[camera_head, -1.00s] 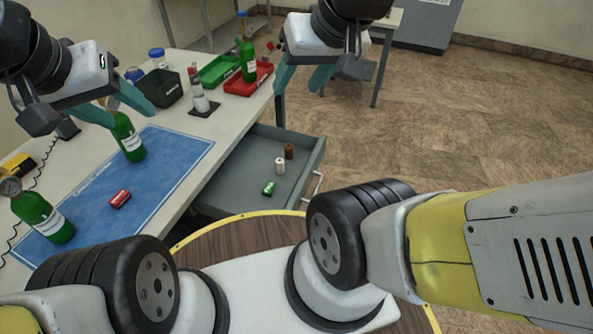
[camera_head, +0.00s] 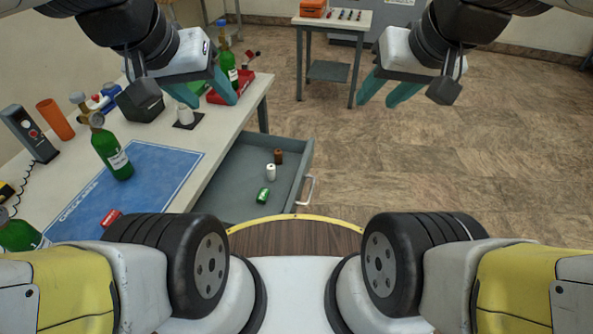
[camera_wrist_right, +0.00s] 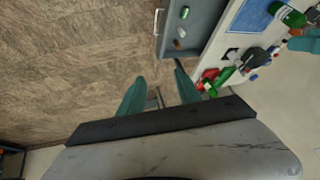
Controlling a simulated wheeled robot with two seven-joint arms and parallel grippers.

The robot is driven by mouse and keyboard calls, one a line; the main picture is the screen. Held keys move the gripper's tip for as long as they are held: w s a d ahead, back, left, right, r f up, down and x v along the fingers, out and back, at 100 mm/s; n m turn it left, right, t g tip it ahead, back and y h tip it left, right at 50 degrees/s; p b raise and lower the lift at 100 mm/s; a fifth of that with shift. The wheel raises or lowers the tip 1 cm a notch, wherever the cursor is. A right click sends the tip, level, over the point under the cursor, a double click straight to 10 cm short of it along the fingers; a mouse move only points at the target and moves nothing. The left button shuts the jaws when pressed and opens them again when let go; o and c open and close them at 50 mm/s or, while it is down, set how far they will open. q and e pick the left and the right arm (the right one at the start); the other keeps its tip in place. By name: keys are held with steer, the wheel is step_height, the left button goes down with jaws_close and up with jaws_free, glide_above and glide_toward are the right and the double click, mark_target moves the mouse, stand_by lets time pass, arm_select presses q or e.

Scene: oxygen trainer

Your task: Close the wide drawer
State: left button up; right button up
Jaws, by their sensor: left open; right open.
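The wide drawer (camera_head: 238,190) is a grey tray pulled out from under the workbench. Its light handle (camera_head: 307,189) is on the right end. Inside lie a green item (camera_head: 263,195), a white item (camera_head: 271,171) and a brown item (camera_head: 278,156). The drawer also shows at the top of the right wrist view (camera_wrist_right: 205,22). My left gripper (camera_head: 212,98) is open and empty, above the bench's back part. My right gripper (camera_head: 376,100) is open and empty, above the floor right of the drawer; its fingers show in the right wrist view (camera_wrist_right: 158,90).
The workbench (camera_head: 222,132) holds a blue mat (camera_head: 150,180), green bottles (camera_head: 110,153), a black bin (camera_head: 140,102) and a red tray (camera_head: 238,90). A side table (camera_head: 335,24) stands behind. The floor (camera_head: 440,170) right of the drawer is clear.

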steer(key=shift+w, duration=0.25)
steer(key=c, duration=0.3)
steer(key=w+m+g, duration=0.1)
steer(key=w, duration=0.1)
steer(key=w+f+g, duration=0.1)
steer(key=w, duration=0.1)
steer(key=w+m, duration=0.1)
steer(key=w, duration=0.1)
steer(key=shift+w+a+f+m+g+y, duration=0.15)
steer(key=shift+f+m+g+y, duration=0.15)
steer(key=shift+g+y, duration=0.1)
jaws_close()
steer(key=w+d+f+m+g+y, duration=0.2)
steer(key=w+f+m+g+y, duration=0.4)
steer(key=w+f, duration=0.8)
steer(key=w+d+f+m+t+y, duration=0.1)
steer(key=w+d+f+m+y, duration=0.15)
steer(key=f, duration=0.35)
steer(key=w+d+f+m+t+y, duration=0.1)
steer(key=w+f+m, duration=0.25)
steer(key=f, duration=0.35)
steer(key=m+t+y, duration=0.5)
steer(key=m, duration=0.2)
glide_toward(311, 158)
steer(key=x, duration=0.7)
steer(key=shift+s+r, duration=0.25)
steer(key=shift+s, duration=0.15)
